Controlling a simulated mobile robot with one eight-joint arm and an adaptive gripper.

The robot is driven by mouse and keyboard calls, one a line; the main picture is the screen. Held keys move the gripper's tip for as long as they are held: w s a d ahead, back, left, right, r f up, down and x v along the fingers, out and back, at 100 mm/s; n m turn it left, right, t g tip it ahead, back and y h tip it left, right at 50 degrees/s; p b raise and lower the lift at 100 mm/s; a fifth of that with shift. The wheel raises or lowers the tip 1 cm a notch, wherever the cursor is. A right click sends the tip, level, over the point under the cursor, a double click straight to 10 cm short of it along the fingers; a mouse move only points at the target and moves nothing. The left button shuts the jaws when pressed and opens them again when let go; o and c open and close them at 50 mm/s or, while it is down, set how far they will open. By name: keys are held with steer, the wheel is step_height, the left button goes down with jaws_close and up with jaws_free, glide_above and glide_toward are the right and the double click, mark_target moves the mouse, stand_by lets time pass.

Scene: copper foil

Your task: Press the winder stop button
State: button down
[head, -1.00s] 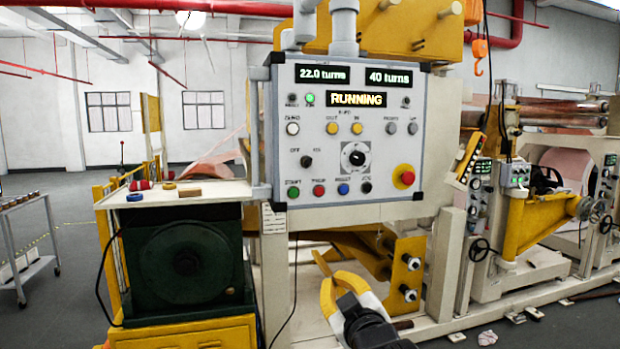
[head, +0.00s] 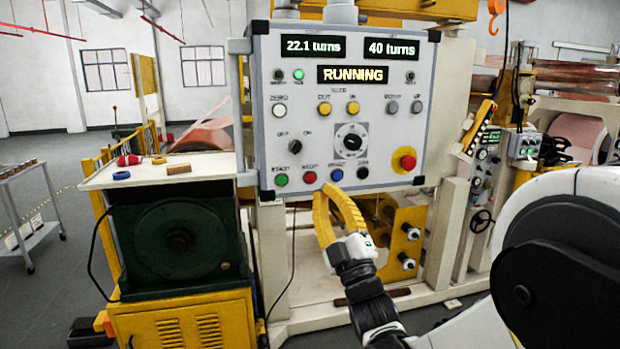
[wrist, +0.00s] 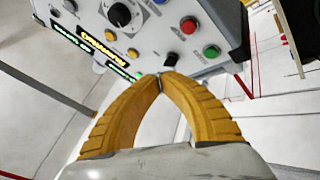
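The winder control panel (head: 375,115) is a light grey box facing me, with its display (head: 352,74) reading RUNNING. The red stop button (head: 310,177) is in the bottom row, between the green start button (head: 282,180) and a blue button (head: 337,175). In the wrist view, the red button (wrist: 189,24) shows beyond and right of my fingertips. My gripper (head: 327,189) has yellow fingers with tips together, holding nothing. Its tips appear just below the bottom row in the head view, near the panel's lower edge. In the wrist view, my gripper (wrist: 160,76) overlaps the area by the black selector knob (wrist: 171,58); contact cannot be told.
A large red button on yellow (head: 406,161) sits at the panel's lower right. A black dial (head: 352,141) is above the bottom row. Left of the panel, a white tabletop (head: 150,172) carries small items. Yellow machine parts (head: 405,240) stand below the panel.

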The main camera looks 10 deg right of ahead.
glide_toward(309, 165)
steer(key=shift+s+r+x, duration=0.1)
steer(key=shift+r+x, duration=0.05)
steer(key=shift+x, duration=0.75)
steer(key=shift+s+r+x, duration=0.15)
steer(key=shift+x, duration=0.7)
steer(key=shift+s+r+x, duration=0.1)
steer(key=shift+x, duration=0.8)
steer(key=shift+w+a, duration=0.1)
steer(key=shift+w, duration=0.8)
steer(key=shift+s+b, duration=0.35)
steer(key=shift+s, duration=0.5)
steer(key=shift+s, duration=2.5)
stand_by(0.4)
